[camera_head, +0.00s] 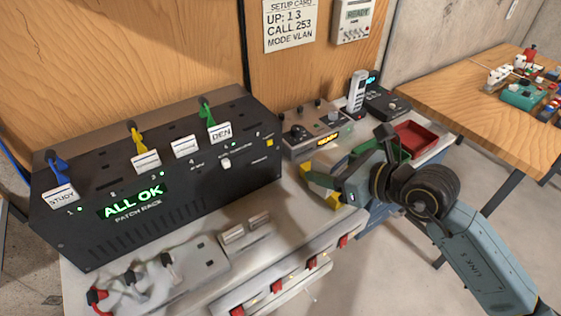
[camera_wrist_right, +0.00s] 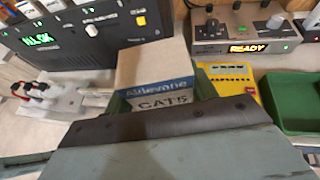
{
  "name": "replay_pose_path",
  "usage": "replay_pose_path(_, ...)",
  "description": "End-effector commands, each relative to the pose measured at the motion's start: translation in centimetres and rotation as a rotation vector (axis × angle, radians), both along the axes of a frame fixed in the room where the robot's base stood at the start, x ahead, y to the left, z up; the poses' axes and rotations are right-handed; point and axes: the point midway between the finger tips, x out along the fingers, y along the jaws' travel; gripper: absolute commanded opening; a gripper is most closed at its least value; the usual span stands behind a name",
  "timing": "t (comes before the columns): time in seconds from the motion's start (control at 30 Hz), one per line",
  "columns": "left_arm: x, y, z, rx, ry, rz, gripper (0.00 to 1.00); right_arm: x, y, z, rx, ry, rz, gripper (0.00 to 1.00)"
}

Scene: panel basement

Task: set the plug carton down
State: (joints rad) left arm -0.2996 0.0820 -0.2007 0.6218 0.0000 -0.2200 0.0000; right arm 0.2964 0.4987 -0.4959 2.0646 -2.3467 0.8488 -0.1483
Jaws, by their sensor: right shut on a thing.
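The plug carton (camera_wrist_right: 155,75) is a beige and white box with a blue band and "CAT5" lettering, in the middle of the right wrist view. My right gripper (camera_head: 325,183) is over the bench, in front of the grey console, and is shut on the carton. In the head view the gripper hides most or all of the carton. Whether the carton's underside touches the bench cannot be told. My left gripper is not in view.
The black patch rack (camera_head: 155,180) stands left. The grey console (camera_head: 318,135) is behind the gripper, and a red tray (camera_head: 418,137) is to its right. In the wrist view a yellow device (camera_wrist_right: 232,80) and a green tray (camera_wrist_right: 292,103) lie right of the carton. Red switches (camera_head: 278,286) line the bench front.

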Motion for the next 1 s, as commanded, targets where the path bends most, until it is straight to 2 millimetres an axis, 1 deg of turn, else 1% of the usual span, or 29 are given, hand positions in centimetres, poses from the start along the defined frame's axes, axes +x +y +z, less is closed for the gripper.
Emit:
replay_pose_path(0.03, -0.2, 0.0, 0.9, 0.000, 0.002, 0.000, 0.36, 0.6, 1.8, 1.0, 0.001, -0.005, 0.045, 0.30)
replay_pose_path(0.1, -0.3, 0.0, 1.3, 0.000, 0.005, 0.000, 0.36, 0.9, 3.8, 1.2, -0.001, -0.003, 0.100, 0.30)
replay_pose_path(0.2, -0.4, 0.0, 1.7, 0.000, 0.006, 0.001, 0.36, 1.1, 5.6, 1.4, 0.001, -0.002, 0.151, 0.30)
replay_pose_path(0.27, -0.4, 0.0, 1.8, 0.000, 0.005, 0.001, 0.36, 1.2, 6.2, 1.1, 0.000, 0.000, 0.169, 0.30)
replay_pose_path(0.3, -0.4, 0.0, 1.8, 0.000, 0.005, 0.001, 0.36, 1.2, 6.5, 0.6, -0.001, 0.002, 0.175, 0.30)
replay_pose_path(0.53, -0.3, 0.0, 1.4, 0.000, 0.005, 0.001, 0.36, 1.1, 6.6, -3.7, 0.001, 0.004, 0.178, 0.30)
replay_pose_path(0.6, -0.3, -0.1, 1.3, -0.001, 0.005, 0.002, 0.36, 1.2, 6.5, -4.6, 0.001, 0.003, 0.177, 0.30)
replay_pose_path(0.77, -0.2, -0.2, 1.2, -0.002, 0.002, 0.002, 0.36, 1.2, 6.6, -5.7, 0.001, 0.001, 0.178, 0.30)
replay_pose_path(1.0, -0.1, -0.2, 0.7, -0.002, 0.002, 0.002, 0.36, 1.1, 6.5, -8.8, 0.002, 0.003, 0.177, 0.30)
